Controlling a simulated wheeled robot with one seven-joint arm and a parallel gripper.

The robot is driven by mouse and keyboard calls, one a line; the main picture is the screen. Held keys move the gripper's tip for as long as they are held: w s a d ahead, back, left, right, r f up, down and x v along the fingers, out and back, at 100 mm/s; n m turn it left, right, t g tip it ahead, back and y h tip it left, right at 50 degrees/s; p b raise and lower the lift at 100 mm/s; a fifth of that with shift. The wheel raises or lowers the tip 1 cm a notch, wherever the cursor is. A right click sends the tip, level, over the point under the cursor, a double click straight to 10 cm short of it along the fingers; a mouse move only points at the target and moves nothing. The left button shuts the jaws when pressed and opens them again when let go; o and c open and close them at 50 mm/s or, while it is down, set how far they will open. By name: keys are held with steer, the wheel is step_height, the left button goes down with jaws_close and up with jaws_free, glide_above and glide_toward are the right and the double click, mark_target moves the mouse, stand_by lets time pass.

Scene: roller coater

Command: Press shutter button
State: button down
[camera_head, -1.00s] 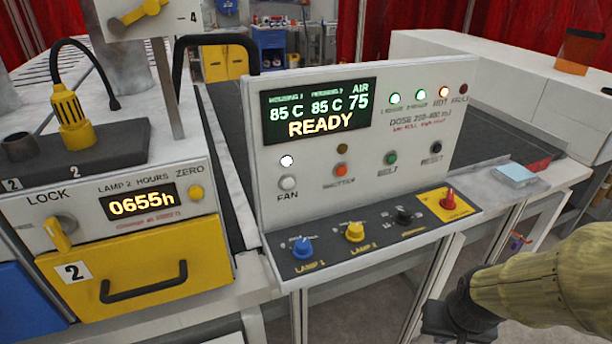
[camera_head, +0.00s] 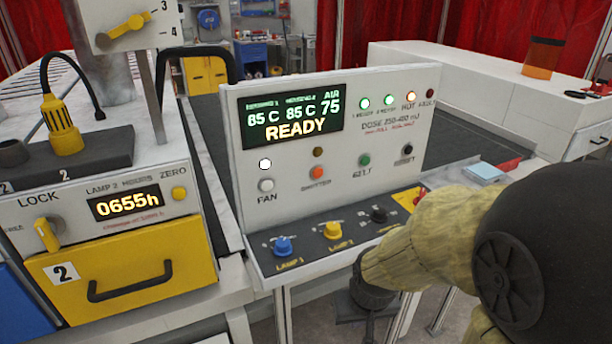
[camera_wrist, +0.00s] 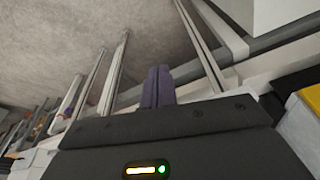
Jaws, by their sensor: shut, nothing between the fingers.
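The shutter button (camera_head: 316,172) is a small orange round button on the upright white control panel (camera_head: 232,150), labelled SHUTTER below. It sits between the white FAN button (camera_head: 266,185) and the green BELT button (camera_head: 364,160). A dull amber lamp (camera_head: 318,152) is above it. My gripper shows in the wrist view (camera_wrist: 159,85) with its two dark fingers together and nothing between them. In the head view my sleeved arm reaches in from the right, and its dark end is low in front of the panel's lower ledge, apart from the button. The fingertips are not clear there.
The sloped ledge carries a blue knob (camera_head: 283,246), a yellow knob (camera_head: 333,230), a black knob (camera_head: 378,214) and a red switch (camera_head: 420,196) partly behind my arm. A yellow drawer (camera_head: 130,262) with a black handle stands left. The space before the panel's upper face is clear.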

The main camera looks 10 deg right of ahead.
steer(key=w+r+m+t+h+p, duration=0.1)
steer(key=w+m+t+h+p, duration=0.1)
steer(key=w, duration=0.5)
steer(key=w+d+r+m+t+h+p, duration=0.1)
steer(key=w+m+t+p, duration=0.3)
steer(key=w, duration=0.4)
steer(key=w+d+r+m+t+h+p, duration=0.1)
steer(key=w+r+m+t+h+p, duration=0.2)
steer(key=w, duration=0.4)
steer(key=shift+w+r+m+t+p, duration=0.1)
steer(key=shift+w+m+t+p, duration=0.25)
steer(key=shift+m+t, duration=0.65)
steer(key=r+t+h, duration=0.1)
steer(key=r+m+t+h+p, duration=0.1)
steer(key=r, duration=0.1)
steer(key=w+a+r+t+h+p, duration=0.1)
steer(key=r+t, duration=0.1)
steer(key=shift+a+r+m, duration=0.1)
steer(key=shift+r+m, duration=0.1)
steer(key=shift+m, duration=0.2)
